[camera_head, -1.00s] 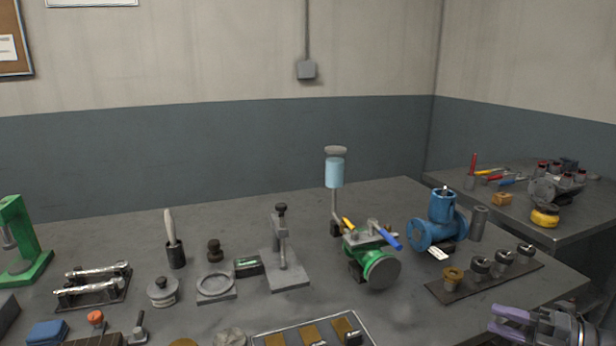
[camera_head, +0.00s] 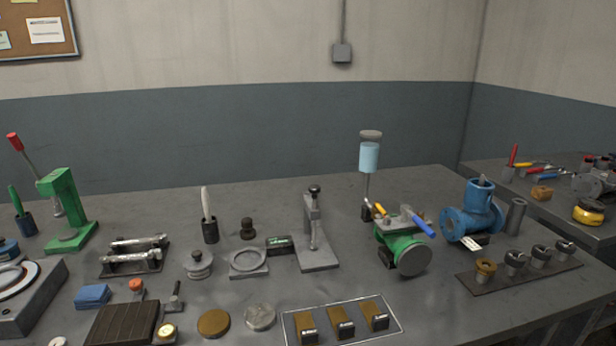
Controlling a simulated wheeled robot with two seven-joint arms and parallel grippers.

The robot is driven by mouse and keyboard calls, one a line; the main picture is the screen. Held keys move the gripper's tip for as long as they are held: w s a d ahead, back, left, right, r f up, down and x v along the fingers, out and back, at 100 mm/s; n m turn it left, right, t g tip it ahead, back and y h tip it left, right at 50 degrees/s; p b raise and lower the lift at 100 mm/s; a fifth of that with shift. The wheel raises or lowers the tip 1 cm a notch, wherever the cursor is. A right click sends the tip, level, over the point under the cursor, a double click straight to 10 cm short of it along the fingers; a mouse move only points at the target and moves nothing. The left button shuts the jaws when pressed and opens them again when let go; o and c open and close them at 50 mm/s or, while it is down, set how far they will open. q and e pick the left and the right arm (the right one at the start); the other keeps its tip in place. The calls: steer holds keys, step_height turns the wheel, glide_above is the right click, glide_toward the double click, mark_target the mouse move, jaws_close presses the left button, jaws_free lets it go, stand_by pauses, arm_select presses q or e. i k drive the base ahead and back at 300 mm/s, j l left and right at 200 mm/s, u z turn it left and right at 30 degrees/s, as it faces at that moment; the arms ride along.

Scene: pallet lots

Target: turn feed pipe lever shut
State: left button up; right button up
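A green pipe piece with a grey round end flange (camera_head: 402,247) sits on the bench right of centre. A yellow lever (camera_head: 380,209) and a blue lever (camera_head: 423,228) are on its top. Behind it, a light-blue cylinder (camera_head: 370,157) with a grey cap stands on a thin upright pipe. Which lever belongs to the feed pipe I cannot tell for sure; the yellow one is nearest the upright pipe's foot. Neither of my grippers shows in the view now.
A blue valve body (camera_head: 470,212) stands right of the green piece, with a rack of small fittings (camera_head: 520,266) in front. A grey stand (camera_head: 315,235) is to the left. A tray (camera_head: 390,312) with several brown blocks lies in front. A second bench (camera_head: 560,205) is at right.

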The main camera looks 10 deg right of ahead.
mark_target(376, 205)
steer(key=i+l+z, duration=0.2)
steer(key=l+z, duration=0.15)
steer(key=l, duration=0.15)
steer(key=i+l+z, duration=0.2)
steer(key=l+z, duration=0.15)
steer(key=i+l+z, duration=0.4)
steer(key=k+l, duration=0.1)
